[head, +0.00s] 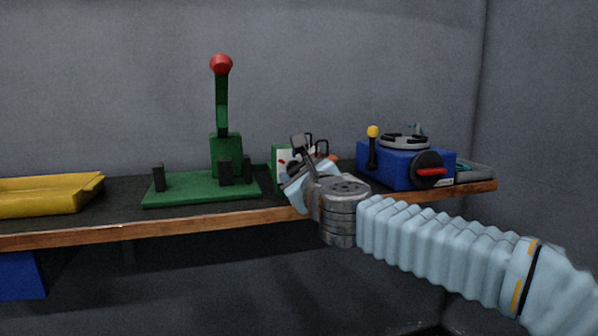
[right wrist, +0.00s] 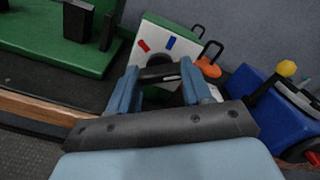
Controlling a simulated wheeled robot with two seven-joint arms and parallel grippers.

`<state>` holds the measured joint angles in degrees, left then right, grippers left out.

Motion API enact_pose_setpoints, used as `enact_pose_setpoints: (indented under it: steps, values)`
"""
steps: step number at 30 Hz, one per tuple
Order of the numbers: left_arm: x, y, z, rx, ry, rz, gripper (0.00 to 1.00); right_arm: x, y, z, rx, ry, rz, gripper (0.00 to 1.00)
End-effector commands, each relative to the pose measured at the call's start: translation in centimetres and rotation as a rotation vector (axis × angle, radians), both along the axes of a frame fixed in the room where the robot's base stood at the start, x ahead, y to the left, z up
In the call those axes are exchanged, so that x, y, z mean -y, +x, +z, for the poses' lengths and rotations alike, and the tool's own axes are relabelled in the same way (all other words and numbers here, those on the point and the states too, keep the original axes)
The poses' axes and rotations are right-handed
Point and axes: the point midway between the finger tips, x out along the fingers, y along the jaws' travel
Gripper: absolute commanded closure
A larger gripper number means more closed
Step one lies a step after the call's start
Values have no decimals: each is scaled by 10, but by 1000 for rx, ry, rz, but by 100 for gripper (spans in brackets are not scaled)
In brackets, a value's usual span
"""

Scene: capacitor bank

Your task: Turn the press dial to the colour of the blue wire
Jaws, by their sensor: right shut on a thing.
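The dial panel (right wrist: 152,32) is a white plate on a green body, with a red mark (right wrist: 143,46) and a blue mark (right wrist: 170,42) above a black dial (right wrist: 166,69). My right gripper (right wrist: 160,75) has its two fingers on either side of the dial and is shut on it; the fingers hide the lower part of the plate. In the head view my right gripper (head: 297,186) covers much of the panel (head: 282,155). The dial's exact pointing direction is unclear. I cannot make out a blue wire. My left gripper is out of view.
A green press (head: 222,140) with a red-ball lever stands left of the panel. A blue machine (head: 395,166) with a yellow-knobbed lever stands to the right, an orange part (right wrist: 208,67) between. A yellow tray (head: 45,196) lies at the left of the wood-edged bench (head: 125,232).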

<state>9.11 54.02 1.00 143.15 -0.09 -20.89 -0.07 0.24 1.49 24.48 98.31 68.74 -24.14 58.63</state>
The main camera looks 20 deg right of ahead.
Motion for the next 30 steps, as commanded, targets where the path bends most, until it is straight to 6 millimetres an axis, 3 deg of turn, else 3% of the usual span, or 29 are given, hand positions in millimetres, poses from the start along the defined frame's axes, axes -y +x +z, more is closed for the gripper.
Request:
enact_pose_setpoints:
  steps: [30]
  values:
    - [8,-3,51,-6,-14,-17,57,-1,0,1,26,-834,3,82]
